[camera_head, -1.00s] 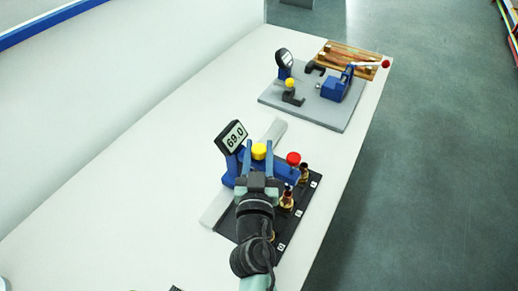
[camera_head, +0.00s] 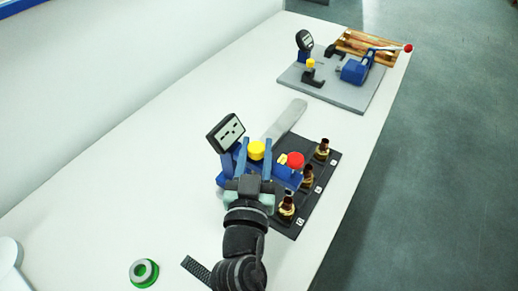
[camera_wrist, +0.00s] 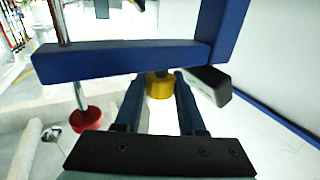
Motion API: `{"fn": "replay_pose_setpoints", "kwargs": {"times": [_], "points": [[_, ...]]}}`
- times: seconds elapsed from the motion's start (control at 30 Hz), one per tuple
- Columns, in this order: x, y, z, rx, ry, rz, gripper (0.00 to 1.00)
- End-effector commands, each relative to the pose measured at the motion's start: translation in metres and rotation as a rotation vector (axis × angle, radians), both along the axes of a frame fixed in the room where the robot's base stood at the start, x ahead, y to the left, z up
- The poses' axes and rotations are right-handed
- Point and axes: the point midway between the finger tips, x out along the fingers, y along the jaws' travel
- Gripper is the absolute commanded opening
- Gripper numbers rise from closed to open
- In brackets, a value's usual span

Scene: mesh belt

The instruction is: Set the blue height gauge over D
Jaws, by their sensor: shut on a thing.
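The blue height gauge (camera_head: 285,178) has a tilted dark display (camera_head: 226,132) showing dashes, a yellow knob (camera_head: 256,150) and a red knob (camera_head: 295,160). My gripper (camera_head: 255,147) is shut on the gauge at its yellow knob; the fingers (camera_wrist: 160,100) flank this knob (camera_wrist: 160,86) in the wrist view. The red knob is left of the fittings. Small white labels (camera_head: 318,190) lie beside them; their letters are too small to read.
A light grey strip (camera_head: 290,115) lies behind the gauge. A grey plate (camera_head: 345,94) with a second gauge and a blue clamp stands at the back, before a wooden pallet (camera_head: 390,50). A green ring (camera_head: 144,273) lies at the front left. The table's left side is clear.

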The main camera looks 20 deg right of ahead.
Motion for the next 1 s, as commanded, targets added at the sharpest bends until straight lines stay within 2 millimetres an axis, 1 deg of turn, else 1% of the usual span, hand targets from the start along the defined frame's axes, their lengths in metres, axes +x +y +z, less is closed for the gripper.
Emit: {"fn": "replay_pose_setpoints", "kwargs": {"times": [0.03, 0.13, 0.17, 0.2, 0.23, 0.5, 0.63, 0.77, 1.0], "points": [[0.0, 0.003, -0.002, 0.003, 0.005, 0.006, 0.0], [0.0, 0.004, -0.003, 0.005, 0.005, 0.007, 0.0], [0.0, 0.004, -0.003, 0.005, 0.005, 0.007, 0.41], [0.0, 0.004, -0.003, 0.005, 0.005, 0.007, 0.48], [0.0, 0.004, -0.003, 0.005, 0.005, 0.007, 0.52], [-0.001, 0.003, -0.002, 0.003, 0.004, 0.004, 0.52], [-0.01, 0.006, -0.004, 0.003, 0.005, 0.004, 0.52], [-0.028, 0.016, -0.006, 0.005, 0.005, 0.006, 0.52], [-0.075, 0.037, -0.007, 0.005, 0.005, 0.006, 0.52]]}}
